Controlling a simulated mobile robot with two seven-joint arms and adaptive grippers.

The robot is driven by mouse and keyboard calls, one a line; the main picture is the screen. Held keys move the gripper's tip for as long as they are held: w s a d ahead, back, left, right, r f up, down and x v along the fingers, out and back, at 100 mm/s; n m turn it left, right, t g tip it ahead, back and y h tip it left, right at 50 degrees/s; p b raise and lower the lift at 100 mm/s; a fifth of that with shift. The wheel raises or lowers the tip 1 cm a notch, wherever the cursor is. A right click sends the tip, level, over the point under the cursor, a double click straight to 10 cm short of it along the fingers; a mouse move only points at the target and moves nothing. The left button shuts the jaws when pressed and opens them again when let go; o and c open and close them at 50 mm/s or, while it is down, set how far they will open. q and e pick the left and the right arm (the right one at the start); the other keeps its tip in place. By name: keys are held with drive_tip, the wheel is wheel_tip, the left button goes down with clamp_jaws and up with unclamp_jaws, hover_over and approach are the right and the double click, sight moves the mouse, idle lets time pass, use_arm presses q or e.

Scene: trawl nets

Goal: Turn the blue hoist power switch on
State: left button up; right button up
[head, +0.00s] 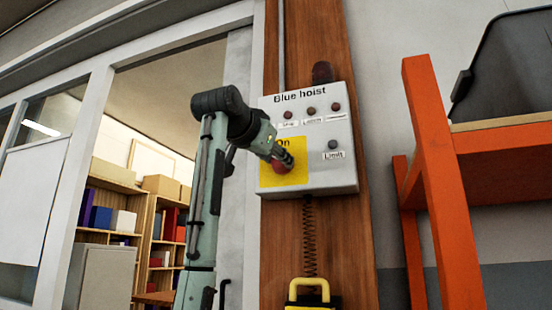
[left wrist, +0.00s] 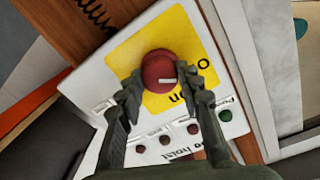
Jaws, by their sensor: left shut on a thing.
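The hoist panel is a light grey box (head: 345,175) labelled "Blue hoist" on a wooden post. It bears a yellow plate (head: 298,176) marked "On" with a round red knob (head: 279,167). My left gripper (head: 285,158) is at the knob and covers part of it. In the left wrist view the gripper's fingers (left wrist: 165,82) are shut on either side of the red knob (left wrist: 158,66). My right gripper is not in view.
Several small lamps or buttons sit on the panel, including one marked "Limit" (head: 333,144). A coiled cord (head: 309,235) hangs below, above a yellow-and-black device (head: 308,292). An orange frame rack (head: 437,165) holding a black bin (head: 508,65) stands at right; a window frame is at left.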

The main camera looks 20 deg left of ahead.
use_arm(q)
drive_tip(key=m, duration=1.1)
drive_tip(key=shift+y, duration=0.3)
drive_tip(key=shift+m, duration=0.4)
drive_tip(key=o, duration=1.2)
drive_tip(key=shift+c, duration=0.2)
drive_tip(key=s, duration=1.2)
drive_tip(key=shift+a+r, duration=0.15)
drive_tip(key=shift+r, duration=0.2)
